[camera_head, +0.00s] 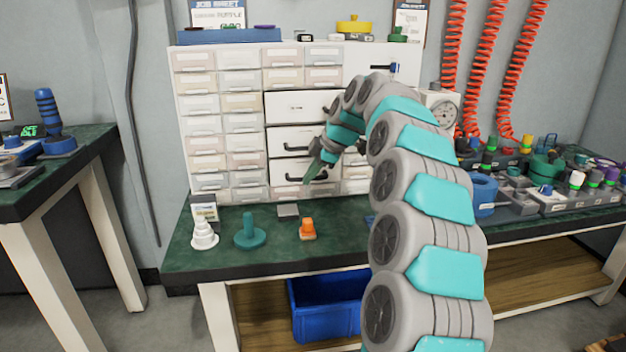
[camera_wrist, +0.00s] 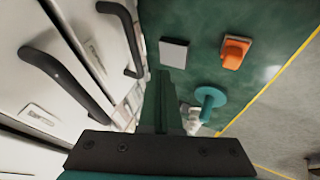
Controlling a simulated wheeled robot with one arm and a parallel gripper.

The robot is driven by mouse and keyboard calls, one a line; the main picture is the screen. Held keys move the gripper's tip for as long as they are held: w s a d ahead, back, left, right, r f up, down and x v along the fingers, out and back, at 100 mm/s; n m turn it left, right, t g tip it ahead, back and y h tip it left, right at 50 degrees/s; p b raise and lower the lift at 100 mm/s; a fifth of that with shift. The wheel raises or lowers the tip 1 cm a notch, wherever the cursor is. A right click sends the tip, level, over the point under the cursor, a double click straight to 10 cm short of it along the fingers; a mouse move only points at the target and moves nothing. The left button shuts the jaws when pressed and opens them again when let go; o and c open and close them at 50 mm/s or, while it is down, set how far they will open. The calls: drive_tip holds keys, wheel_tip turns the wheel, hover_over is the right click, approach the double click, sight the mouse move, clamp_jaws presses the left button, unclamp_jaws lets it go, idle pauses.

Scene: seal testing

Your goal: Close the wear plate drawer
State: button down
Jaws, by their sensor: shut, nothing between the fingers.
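A white drawer cabinet (camera_head: 354,60) stands on the green bench. Its middle column has larger white drawers with black handles: an upper one (camera_head: 290,107), a middle one (camera_head: 283,141) and a lower one (camera_head: 283,170). Dark gaps show around their fronts; I cannot read the labels, so I cannot tell which is the wear plate drawer. My gripper (camera_head: 308,180) is shut and empty, pointing down in front of the lower drawer. In the wrist view, my gripper (camera_wrist: 162,85) is beside two drawer fronts with black handles (camera_wrist: 70,78). I cannot tell whether it touches them. My arm hides the cabinet's right part.
On the bench before the cabinet lie a grey plate (camera_head: 288,210), an orange part (camera_head: 307,230), a teal flanged part (camera_head: 250,236) and a white stepped part (camera_head: 204,236). Trays of fittings (camera_head: 560,200) crowd the right. A blue bin (camera_head: 325,305) sits below.

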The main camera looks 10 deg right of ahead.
drive_tip(key=v, duration=1)
drive_tip(key=s+a+f+m+g, duration=0.25)
drive_tip(key=s+a, duration=0.25)
drive_tip(key=s, duration=0.5)
drive_tip(key=s+d+f+m+g+h, duration=0.1)
drive_tip(key=s+f+m, duration=0.4)
drive_tip(key=s, duration=0.8)
drive_tip(key=s+d+f+m+g+h, duration=0.1)
drive_tip(key=s+f+m, duration=0.3)
drive_tip(key=s+f, duration=0.4)
drive_tip(key=s+d+f+m+g+h, duration=0.1)
drive_tip(key=s+f+m, duration=0.4)
drive_tip(key=s, duration=1.5)
wheel_tip(320, 180, down, 2)
drive_tip(key=shift+d+f+m+g+h, duration=0.25)
drive_tip(key=shift+m+g+h, duration=0.1)
drive_tip(key=shift+g+h, duration=0.4)
